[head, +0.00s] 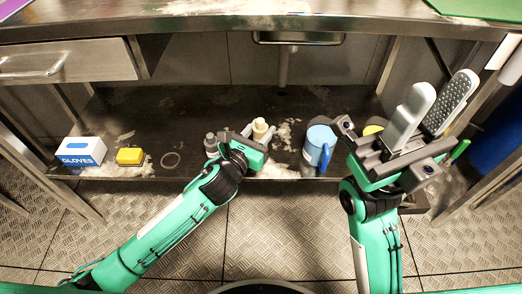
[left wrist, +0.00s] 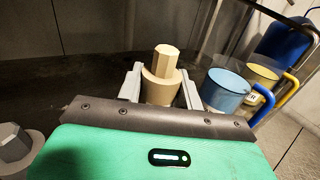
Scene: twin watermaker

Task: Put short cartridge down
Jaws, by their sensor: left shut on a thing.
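The short cartridge looks to be the cream, stepped piece with a hexagonal top (left wrist: 162,82), held upright between the fingers of my left gripper (left wrist: 160,88). It also shows in the head view (head: 260,128), over the dark lower shelf (head: 150,105). Whether its base touches the shelf is hidden by the gripper. My left gripper also shows in the head view (head: 258,135), shut on the cartridge. My right gripper (head: 432,104) is raised at the right, its two grey fingers apart with nothing seen between them.
A grey hex-topped piece (head: 211,144) stands left of my left gripper. A blue-topped jug (head: 319,146) and a yellow-topped one (head: 373,130) stand to the right. A gloves box (head: 81,152), a yellow box (head: 130,156) and a ring (head: 170,160) lie at left. The worktop (head: 200,22) overhangs the shelf.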

